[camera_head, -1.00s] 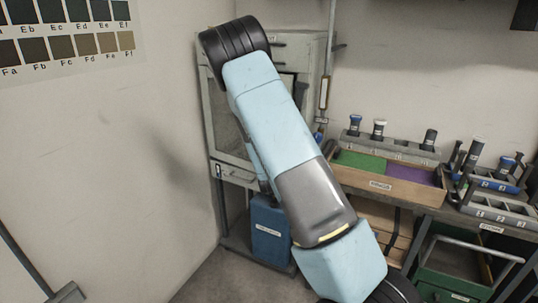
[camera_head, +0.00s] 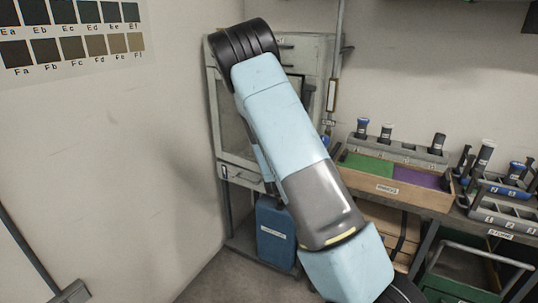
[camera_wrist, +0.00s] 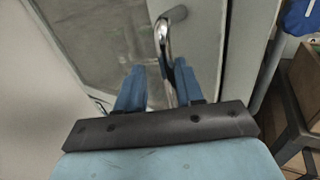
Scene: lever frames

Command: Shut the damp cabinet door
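The damp cabinet (camera_head: 300,52) is a pale grey unit in the back corner. Its glass-panelled door (camera_head: 234,135) shows left of my arm, and a dark opening shows right of my arm, so the door appears open. My arm hides much of the front. In the wrist view the door (camera_wrist: 100,40) fills the upper left, with a bent chrome handle (camera_wrist: 163,42). My gripper (camera_wrist: 156,82) has two blue fingers apart, and the handle's lower end shows in the gap between them. I cannot tell whether they touch it.
A blue container (camera_head: 275,235) stands under the cabinet. A green crate (camera_head: 455,275) is below.

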